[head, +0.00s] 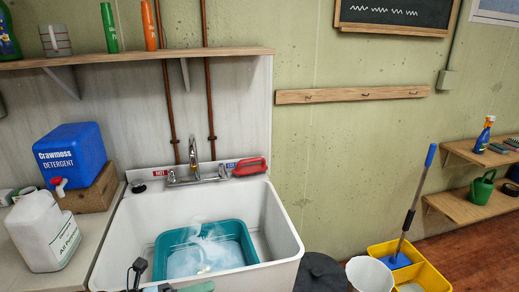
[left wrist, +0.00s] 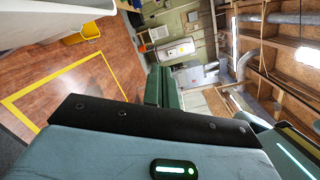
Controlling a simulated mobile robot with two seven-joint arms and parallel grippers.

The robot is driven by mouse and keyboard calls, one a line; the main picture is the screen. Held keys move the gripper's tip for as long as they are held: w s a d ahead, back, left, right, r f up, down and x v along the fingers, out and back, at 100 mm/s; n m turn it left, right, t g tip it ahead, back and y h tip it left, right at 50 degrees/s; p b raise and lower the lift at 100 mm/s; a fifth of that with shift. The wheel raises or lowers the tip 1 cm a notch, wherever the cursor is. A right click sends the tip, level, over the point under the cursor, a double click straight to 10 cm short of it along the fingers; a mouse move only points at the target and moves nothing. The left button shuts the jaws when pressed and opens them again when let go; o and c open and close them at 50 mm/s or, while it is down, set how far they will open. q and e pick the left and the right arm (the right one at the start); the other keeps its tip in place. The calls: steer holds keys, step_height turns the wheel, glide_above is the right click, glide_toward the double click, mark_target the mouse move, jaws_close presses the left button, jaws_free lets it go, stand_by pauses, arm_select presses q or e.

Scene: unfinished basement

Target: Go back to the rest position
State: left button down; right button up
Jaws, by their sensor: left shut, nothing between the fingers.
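My left gripper (head: 137,268) shows as a small dark shape at the bottom edge of the head view, in front of the white utility sink (head: 284,238). It is shut and holds nothing. A bit of my teal arm shows beside it. A teal basin (head: 162,247) with sudsy water (head: 205,255) sits in the sink, beyond the gripper. My right gripper is in neither view.
A counter left of the sink holds a blue detergent box (head: 70,152) and a white jug (head: 42,232). A shelf (head: 130,59) runs above. A white bucket (head: 369,275) and yellow mop bucket (head: 430,276) stand right. Bare wooden floor (left wrist: 95,85) with yellow lines shows in the left wrist view.

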arm_select(q)
steer(key=s+a+f+n+t+y, duration=0.2)
steer(key=s+f+n+t+y, duration=0.4)
steer(key=n, duration=0.7)
steer(key=s+a+f+n+t+y, duration=0.35)
steer(key=f+n, duration=0.45)
steer(key=n, duration=0.4)
steer(key=s+a+f+n+g+y, duration=0.1)
steer(key=s+f+n+g+y, duration=0.1)
steer(key=s+f+n, duration=0.3)
steer(key=s+a+f+n+g+y+p, duration=0.1)
steer(key=s+f+n+g+y, duration=0.2)
steer(key=s, duration=1)
step_height(320, 180, down, 5)
steer(key=n+g, duration=0.2)
steer(key=n, duration=0.1)
steer(key=shift+a, duration=0.3)
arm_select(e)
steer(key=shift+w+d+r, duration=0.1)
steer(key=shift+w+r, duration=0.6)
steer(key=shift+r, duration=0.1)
arm_select(q)
steer(key=shift+r, duration=0.1)
